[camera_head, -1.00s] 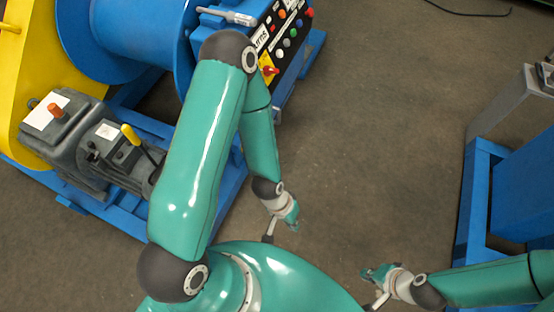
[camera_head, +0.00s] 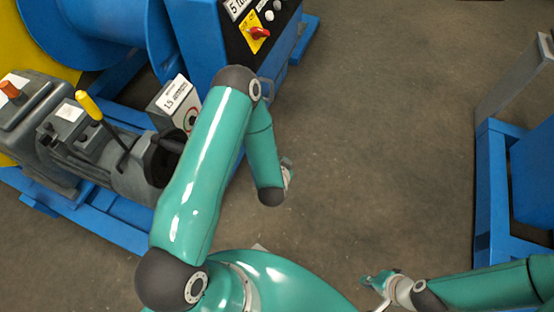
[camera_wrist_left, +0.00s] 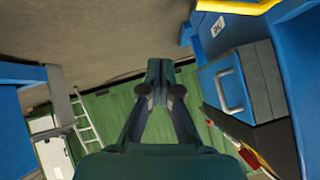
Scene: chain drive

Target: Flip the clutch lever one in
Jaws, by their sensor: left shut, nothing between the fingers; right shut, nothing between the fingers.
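A lever with a yellow grip (camera_head: 90,105) stands tilted on the grey motor and gearbox unit (camera_head: 60,150) at the left of the head view. Which lever is clutch lever one, I cannot tell from any label. My left gripper (camera_head: 288,172) is mostly hidden behind its own forearm, well to the right of the yellow-gripped lever and apart from it. In the left wrist view its fingers (camera_wrist_left: 160,75) are together and empty. My right gripper (camera_head: 376,281) is shut and empty over the floor at the lower right, far from the levers.
A blue control cabinet (camera_head: 213,45) with a red switch (camera_head: 258,34) stands at the top. A labelled grey box (camera_head: 174,103) sits near my left arm. A blue frame (camera_head: 490,190) stands at right. Open floor (camera_head: 390,130) lies between.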

